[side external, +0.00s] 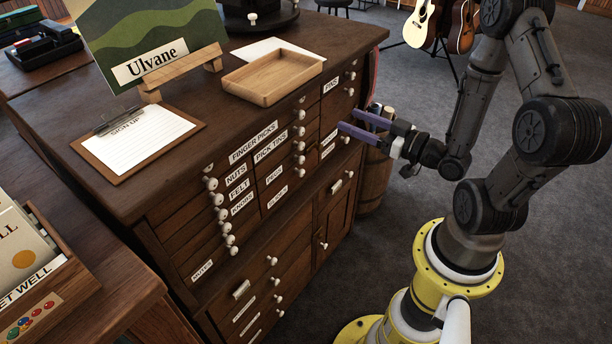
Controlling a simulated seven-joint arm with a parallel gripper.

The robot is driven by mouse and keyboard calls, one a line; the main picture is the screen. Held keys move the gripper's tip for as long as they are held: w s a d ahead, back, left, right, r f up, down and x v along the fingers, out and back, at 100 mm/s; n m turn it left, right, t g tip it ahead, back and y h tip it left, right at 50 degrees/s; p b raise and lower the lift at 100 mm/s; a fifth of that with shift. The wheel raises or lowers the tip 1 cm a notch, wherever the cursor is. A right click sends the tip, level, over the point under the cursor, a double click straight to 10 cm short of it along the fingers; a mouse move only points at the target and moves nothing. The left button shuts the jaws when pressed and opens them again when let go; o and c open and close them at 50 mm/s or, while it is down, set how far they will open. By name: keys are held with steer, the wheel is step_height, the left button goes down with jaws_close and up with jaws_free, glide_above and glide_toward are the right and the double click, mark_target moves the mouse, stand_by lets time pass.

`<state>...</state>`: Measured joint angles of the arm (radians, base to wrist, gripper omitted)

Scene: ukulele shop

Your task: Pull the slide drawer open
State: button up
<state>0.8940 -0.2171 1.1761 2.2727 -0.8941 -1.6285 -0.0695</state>
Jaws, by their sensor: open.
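The dark wooden cabinet (180,170) has many small labelled drawers with white knobs. A label that appears to read SLIDES (277,197) sits low in the middle column; the small lettering is hard to read. The drawer fronts I can see look shut. My gripper (347,118) is open and empty, its two purple fingers pointing left toward the cabinet's right-hand column. It is up and to the right of that label. Whether the fingertips touch a knob or drawer front cannot be told from this angle.
A wooden tray (228,80), a clipboard (110,170) and the Ulvane sign (155,35) stand on the cabinet top. A barrel (375,180) is behind my gripper. Guitars (422,25) stand at the back. Open carpet (350,260) lies between cabinet and my base.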

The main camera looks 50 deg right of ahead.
glide_toward(303, 174)
steer(key=s, duration=0.5)
steer(key=w, duration=1.4)
steer(key=shift+d+f, duration=0.1)
steer(key=shift+f, duration=0.05)
jaws_close()
stand_by(0.4)
